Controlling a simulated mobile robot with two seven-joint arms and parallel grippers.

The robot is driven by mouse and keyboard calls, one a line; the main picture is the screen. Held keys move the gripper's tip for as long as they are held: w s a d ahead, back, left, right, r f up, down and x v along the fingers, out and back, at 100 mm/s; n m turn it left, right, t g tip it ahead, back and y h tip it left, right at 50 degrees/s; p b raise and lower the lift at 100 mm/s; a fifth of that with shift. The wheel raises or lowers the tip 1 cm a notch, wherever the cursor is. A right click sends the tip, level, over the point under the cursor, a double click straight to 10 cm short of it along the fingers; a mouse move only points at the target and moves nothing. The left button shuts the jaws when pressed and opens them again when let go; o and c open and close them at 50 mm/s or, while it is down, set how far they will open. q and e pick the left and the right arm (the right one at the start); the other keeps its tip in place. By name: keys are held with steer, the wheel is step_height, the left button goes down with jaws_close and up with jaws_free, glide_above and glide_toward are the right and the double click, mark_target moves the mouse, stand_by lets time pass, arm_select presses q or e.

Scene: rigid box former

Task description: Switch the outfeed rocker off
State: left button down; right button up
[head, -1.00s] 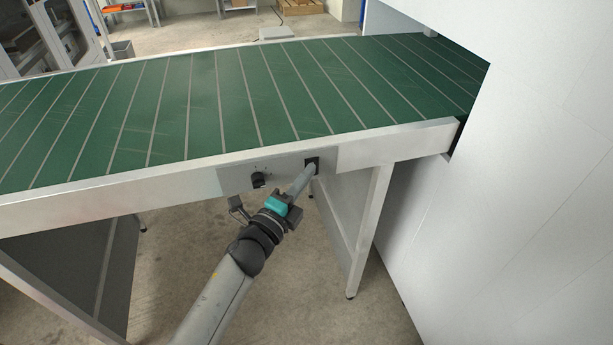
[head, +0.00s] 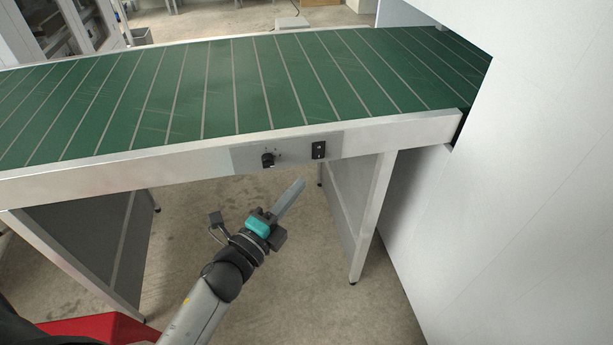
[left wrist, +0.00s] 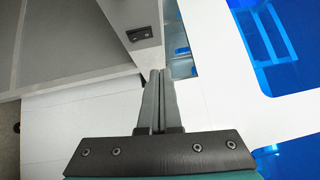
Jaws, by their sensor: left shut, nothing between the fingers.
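The outfeed rocker (head: 319,150) is a small black switch on the grey control plate (head: 293,150) on the side rail of the green conveyor. In the left wrist view a dark rocker (left wrist: 140,33) shows on the rail end above the fingertips. Which way the rocker is tipped is too small to tell. My left gripper (head: 299,184) is shut and empty. It is below and slightly left of the rocker, clear of it. My right gripper is not in view.
A black rotary knob (head: 267,160) sits left of the rocker on the same plate. The green conveyor belt (head: 220,90) runs into a large white housing (head: 530,200) at the right. Conveyor legs (head: 372,215) stand below; the floor between them is clear.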

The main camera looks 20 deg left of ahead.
arm_select(q)
steer(key=shift+v, duration=0.85)
steer(key=shift+r, duration=0.15)
steer(key=s+f+n+g+y, duration=0.1)
steer(key=s+f+n+g, duration=0.25)
steer(key=f, duration=0.55)
steer(key=s+f+n+g+y, duration=0.15)
steer(key=f+n, duration=0.25)
steer(key=f, duration=0.5)
steer(key=s+f+n+g+y, duration=0.1)
steer(key=s+f+n+g, duration=0.25)
steer(key=f, duration=0.55)
steer(key=s+f+n+g, duration=0.4)
steer(key=s+f, duration=0.4)
steer(key=s, duration=0.6)
steer(key=s+f+n+g, duration=0.3)
steer(key=s+f+g, duration=0.2)
steer(key=s+f, duration=0.4)
steer(key=s, duration=0.4)
steer(key=shift+s+n, duration=0.4)
